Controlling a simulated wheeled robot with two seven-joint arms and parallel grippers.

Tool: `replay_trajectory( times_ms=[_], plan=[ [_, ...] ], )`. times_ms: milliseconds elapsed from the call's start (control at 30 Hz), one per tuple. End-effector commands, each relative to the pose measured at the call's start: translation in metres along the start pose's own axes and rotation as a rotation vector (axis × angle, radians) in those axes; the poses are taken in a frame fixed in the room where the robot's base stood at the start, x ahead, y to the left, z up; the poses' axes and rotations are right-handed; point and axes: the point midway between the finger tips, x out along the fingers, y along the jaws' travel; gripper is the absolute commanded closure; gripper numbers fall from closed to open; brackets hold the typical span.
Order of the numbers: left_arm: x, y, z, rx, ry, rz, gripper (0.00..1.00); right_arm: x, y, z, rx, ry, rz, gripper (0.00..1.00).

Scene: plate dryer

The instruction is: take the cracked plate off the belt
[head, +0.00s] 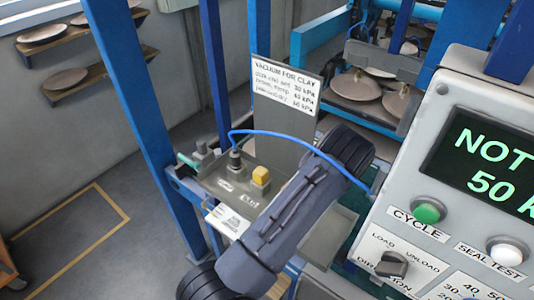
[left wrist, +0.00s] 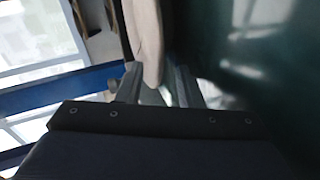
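In the left wrist view a pale beige plate (left wrist: 147,38) stands nearly edge-on, its lower edge between the two grey fingers of my left gripper (left wrist: 156,78). The left finger looks close against it; I cannot tell whether both fingers press on it. My right gripper is in neither view.
A control panel (head: 440,180) with a green button fills the right. A box with a yellow button (head: 261,176) and a sign plate (head: 288,87) stand behind my arm. Blue posts (head: 135,90) frame the machine. Wall shelves (head: 88,76) hold more plates.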

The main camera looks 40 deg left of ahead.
Motion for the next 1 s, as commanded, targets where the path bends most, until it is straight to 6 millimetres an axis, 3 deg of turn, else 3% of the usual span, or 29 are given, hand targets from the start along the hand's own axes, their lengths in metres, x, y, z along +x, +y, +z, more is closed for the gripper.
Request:
replay_trajectory(
  times_ms=[200, 467, 1000],
  plan=[
    [0.0011, -0.0005, 0.0003, 0.000, -0.001, -0.001, 0.67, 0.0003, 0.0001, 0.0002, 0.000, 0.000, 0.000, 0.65],
    [0.0009, -0.0004, 0.0002, 0.000, -0.001, -0.001, 1.00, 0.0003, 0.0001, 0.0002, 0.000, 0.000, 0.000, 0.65],
    [-0.0003, 0.0037, 0.0001, -0.003, -0.001, 0.002, 1.00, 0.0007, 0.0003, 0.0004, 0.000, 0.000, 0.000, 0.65]
  ],
)
